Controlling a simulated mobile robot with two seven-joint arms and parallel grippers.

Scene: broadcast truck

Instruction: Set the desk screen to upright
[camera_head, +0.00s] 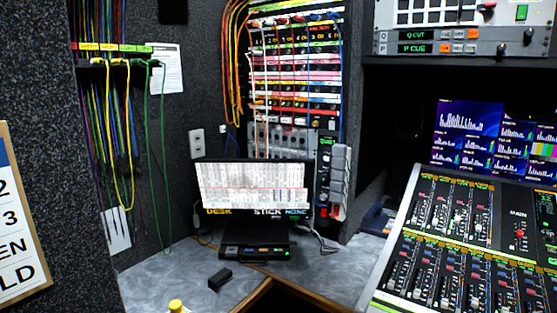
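The desk screen (253,187) stands on the grey desk at the back corner, in the middle of the view. Its lit face shows a white table or grid, and a label strip below it reads "DESK", "STICK" and "NONE". The exact tilt of the screen is hard to tell from this angle. A dark base unit with small lit buttons (254,251) sits under it. Neither of my grippers shows in the view.
A small black block (220,279) and a yellow-topped object (176,306) are on the desk (160,283) in front. A mixing console (470,245) fills the right. A patch bay with cables (295,75) rises behind the screen. Cables hang at left (125,130).

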